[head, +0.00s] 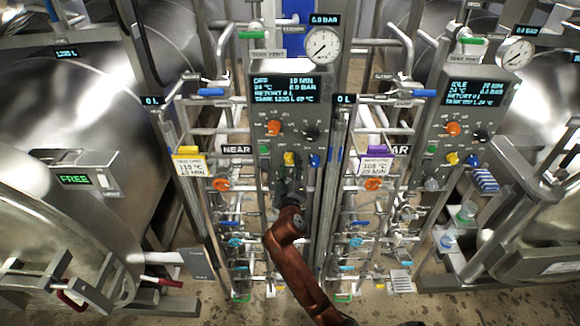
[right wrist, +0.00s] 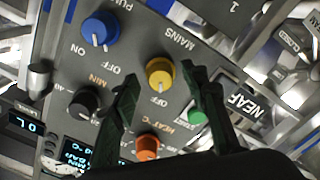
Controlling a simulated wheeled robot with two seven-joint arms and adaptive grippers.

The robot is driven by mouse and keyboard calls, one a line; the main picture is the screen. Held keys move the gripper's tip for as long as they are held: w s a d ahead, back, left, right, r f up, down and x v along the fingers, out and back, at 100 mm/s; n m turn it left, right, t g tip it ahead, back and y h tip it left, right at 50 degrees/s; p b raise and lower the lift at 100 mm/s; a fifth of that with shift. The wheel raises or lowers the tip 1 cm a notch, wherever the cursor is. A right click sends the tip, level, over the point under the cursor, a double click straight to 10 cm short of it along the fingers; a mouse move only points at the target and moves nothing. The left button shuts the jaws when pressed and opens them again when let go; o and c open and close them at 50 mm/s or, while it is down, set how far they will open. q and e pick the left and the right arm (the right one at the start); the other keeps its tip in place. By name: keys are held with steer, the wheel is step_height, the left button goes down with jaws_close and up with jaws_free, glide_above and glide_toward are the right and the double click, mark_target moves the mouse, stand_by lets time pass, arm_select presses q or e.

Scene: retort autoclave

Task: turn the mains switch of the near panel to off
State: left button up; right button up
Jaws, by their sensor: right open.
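The near panel (head: 283,110) is the grey box left of centre in the head view, beside the NEAR label. Its mains switch is a yellow knob (head: 289,158), which also shows in the right wrist view (right wrist: 160,72) by the word MAINS. Its pale mark seems to point towards the word OFF. My right gripper (head: 288,183) is open, its dark green fingers just below the knob in the head view. In the right wrist view the fingers lie either side of the knob's line; contact is unclear. My left gripper is not in view.
A blue knob (right wrist: 100,30), black knob (right wrist: 84,103), orange knob (right wrist: 147,147) and green button (right wrist: 197,117) surround the switch. The near display (head: 285,88) appears to read OFF. A similar panel (head: 465,115) stands right. Pipes and valves crowd below.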

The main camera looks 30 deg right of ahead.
steer(key=v, duration=1.2)
